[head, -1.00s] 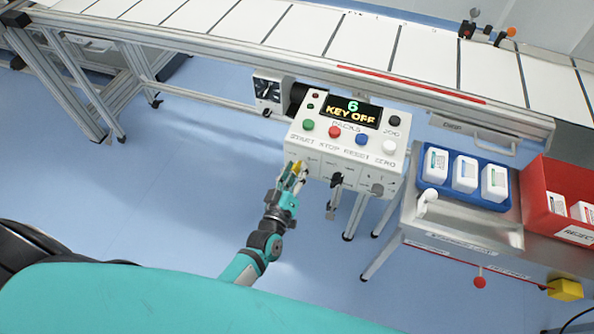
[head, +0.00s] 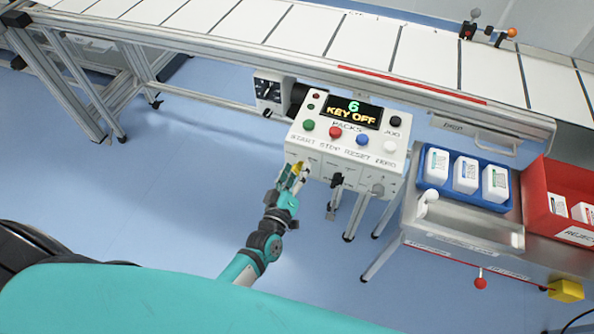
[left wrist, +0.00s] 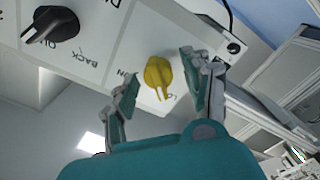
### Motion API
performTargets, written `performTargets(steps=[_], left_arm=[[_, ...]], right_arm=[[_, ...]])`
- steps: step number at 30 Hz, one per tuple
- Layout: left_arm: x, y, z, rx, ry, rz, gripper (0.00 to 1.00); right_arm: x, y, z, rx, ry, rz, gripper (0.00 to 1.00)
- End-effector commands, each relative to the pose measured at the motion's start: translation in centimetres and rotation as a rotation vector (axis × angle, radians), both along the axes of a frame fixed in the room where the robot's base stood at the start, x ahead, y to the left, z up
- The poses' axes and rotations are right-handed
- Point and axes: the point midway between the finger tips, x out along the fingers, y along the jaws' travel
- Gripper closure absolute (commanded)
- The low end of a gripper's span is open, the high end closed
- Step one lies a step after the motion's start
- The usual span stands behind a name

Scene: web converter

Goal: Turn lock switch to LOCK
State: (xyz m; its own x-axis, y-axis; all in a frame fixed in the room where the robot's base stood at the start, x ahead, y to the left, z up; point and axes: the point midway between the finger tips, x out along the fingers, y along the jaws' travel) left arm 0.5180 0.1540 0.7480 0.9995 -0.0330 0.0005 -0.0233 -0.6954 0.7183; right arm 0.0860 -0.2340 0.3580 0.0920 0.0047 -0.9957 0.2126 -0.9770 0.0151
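The yellow switch knob (left wrist: 158,73) is on the front face of the control box (head: 346,143). In the left wrist view, its ridge points down beside a partly readable label starting "LO". My left gripper (left wrist: 160,92) is open, with one finger on each side of the knob. I see gaps between the fingers and the knob, so it is not gripped. In the head view, my left gripper (head: 288,176) is at the box's lower left corner and partly covers the yellow knob (head: 297,169). My right gripper is not in view.
A black knob (left wrist: 54,25) labelled "BACK" sits beside the yellow one. The box display (head: 352,112) reads "6 KEY OFF", with coloured buttons below. A conveyor (head: 364,44) runs behind. A blue tray (head: 424,180) and red bin (head: 536,207) stand at right.

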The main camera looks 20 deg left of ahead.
Motion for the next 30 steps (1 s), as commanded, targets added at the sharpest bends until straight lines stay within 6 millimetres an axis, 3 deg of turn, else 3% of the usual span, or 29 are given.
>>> performTargets(steps=[7,11,24,30], left_arm=[[-0.1,-0.1,0.0,0.001,0.001,-0.001,0.5],[-1.1,0.0,-0.1,0.001,0.001,-0.001,0.5],[-9.8,0.3,-0.1,0.002,0.003,-0.001,0.5],[-11.7,0.4,0.0,0.001,0.001,-0.001,0.5]], right_arm=[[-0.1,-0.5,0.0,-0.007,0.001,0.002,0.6],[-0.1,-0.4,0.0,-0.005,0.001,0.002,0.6],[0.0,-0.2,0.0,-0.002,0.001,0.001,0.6],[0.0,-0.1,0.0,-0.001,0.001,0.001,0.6]])
